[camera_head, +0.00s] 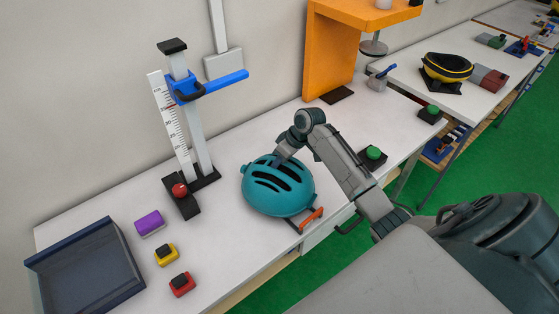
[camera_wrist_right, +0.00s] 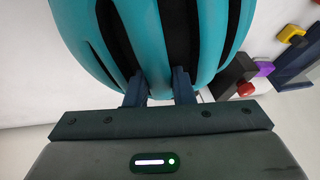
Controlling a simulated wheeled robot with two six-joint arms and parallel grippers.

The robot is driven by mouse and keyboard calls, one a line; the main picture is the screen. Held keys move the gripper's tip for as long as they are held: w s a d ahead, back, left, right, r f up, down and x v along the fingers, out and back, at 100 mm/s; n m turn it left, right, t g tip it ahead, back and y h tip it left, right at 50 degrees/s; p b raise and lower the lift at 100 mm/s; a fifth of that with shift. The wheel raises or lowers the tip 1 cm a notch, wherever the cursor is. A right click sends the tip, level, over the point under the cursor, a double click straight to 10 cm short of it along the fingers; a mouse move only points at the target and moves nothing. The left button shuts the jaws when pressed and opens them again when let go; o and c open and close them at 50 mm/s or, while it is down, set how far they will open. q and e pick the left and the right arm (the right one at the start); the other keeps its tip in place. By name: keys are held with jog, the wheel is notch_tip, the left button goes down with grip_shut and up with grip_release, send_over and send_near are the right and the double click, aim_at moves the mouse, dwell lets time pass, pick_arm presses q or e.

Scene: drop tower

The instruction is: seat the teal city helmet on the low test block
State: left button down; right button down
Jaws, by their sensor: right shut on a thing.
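The teal helmet (camera_head: 278,188) is over the white table in front of the drop tower, dome up with dark vents. My right gripper (camera_head: 281,161) is shut on its far edge; the jaws are partly hidden in the head view. In the right wrist view the two fingers (camera_wrist_right: 158,87) grip the helmet's teal shell (camera_wrist_right: 150,35), which fills the upper picture. I cannot tell whether the helmet touches what is below it. I cannot make out the low test block for sure; the helmet hides the surface under it. My left gripper is not in view.
An orange-red bar (camera_head: 312,217) shows at the helmet's lower right. The drop tower (camera_head: 198,130) with a blue carriage (camera_head: 188,89) stands behind. A purple block (camera_head: 149,222), yellow piece (camera_head: 166,254), red piece (camera_head: 182,284) and dark tray (camera_head: 90,270) lie left. A green button (camera_head: 373,152) is right.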

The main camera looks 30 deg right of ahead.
jog(key=shift+s+a+f, duration=0.1)
jog(key=shift+s+f, duration=0.2)
jog(key=shift+f, duration=0.2)
jog(key=c, duration=1.3)
grip_release()
jog(key=shift+s+a, duration=0.1)
jog(key=shift+o, duration=0.7)
jog(key=shift+a, duration=0.1)
jog(key=c, duration=0.4)
jog(key=shift+o, duration=0.2)
jog(key=shift+d, duration=0.2)
jog(key=shift+r+p, duration=0.25)
jog(key=shift+p, duration=0.2)
jog(key=shift+w+d+r+p, duration=0.1)
jog(key=shift+w+r+p, duration=0.1)
jog(key=shift+r+p, duration=0.35)
jog(key=shift+w+r+p, duration=0.1)
jog(key=shift+r+p, duration=0.3)
jog(key=shift+r, duration=0.1)
